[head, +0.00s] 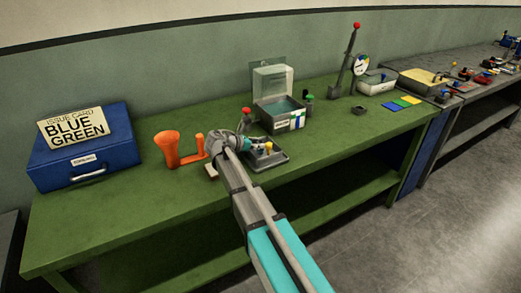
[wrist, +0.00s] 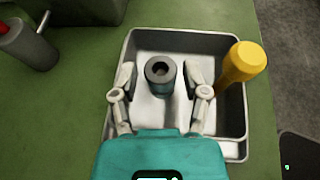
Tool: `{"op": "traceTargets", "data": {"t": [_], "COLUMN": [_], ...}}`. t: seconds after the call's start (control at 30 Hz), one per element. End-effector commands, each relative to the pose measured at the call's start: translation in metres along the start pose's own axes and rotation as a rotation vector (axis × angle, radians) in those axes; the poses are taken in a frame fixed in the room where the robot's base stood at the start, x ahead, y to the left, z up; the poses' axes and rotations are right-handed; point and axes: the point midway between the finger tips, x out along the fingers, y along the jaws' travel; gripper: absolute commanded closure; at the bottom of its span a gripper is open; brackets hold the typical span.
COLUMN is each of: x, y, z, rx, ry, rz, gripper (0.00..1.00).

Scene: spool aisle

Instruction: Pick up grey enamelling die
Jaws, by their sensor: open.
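The grey enamelling die (wrist: 161,88), a short round piece with a dark hole in its top, stands upright in a grey metal tray (wrist: 236,151). My gripper (wrist: 160,75) is open, with one finger on each side of the die. Small gaps show between the fingers and the die, so it is not gripped. In the head view the tray (head: 281,160) is on the green bench, partly behind my arm. I cannot make out the die there.
A yellow-handled piece (wrist: 240,65) stands in the tray, close to my right finger. A red-topped grey cylinder (wrist: 30,45) is at the left. An orange holder (head: 167,150), a blue case (head: 85,155) and an open-lidded box (head: 281,117) stand on the green bench (head: 130,215).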

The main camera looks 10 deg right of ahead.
Motion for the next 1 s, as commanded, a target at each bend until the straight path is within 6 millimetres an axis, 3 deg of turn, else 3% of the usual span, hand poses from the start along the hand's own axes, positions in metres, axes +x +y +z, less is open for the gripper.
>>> {"op": "traceTargets", "data": {"t": [0.2, 0.77, 1.0], "x": [0.0168, 0.0171, 0.0171], "y": [-0.0004, -0.0006, -0.0005], "z": [-0.0009, -0.0001, -0.0001], "rx": [0.0, 0.0, 0.0], "ry": [0.0, 0.0, 0.0], "rz": [-0.001, -0.001, -0.001], "gripper": [0.41, 0.41, 0.86]}}
